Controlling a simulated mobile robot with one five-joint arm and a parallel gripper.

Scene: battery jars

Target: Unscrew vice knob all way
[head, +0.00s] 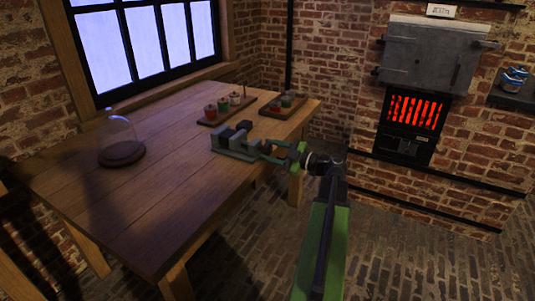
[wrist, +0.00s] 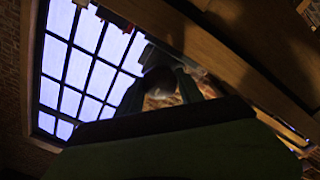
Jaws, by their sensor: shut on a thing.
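The grey vice (head: 234,142) is fixed at the right edge of the wooden table, with its screw side facing my arm. My gripper (head: 265,150) reaches in from the right, its green fingers at the vice's screw end. It is shut on the vice knob, which the fingers mostly hide in the head view. In the dark wrist view, a rounded dark end that looks like the knob (wrist: 160,78) sits between the fingers. How far the screw is out cannot be told.
The wooden table (head: 130,215) carries a glass dome on a dark base (head: 121,150) at left. A tray of jars (head: 222,108) and a second tray (head: 283,105) stand behind the vice. A glowing furnace (head: 414,112) is at the right wall. Brick floor is open in front.

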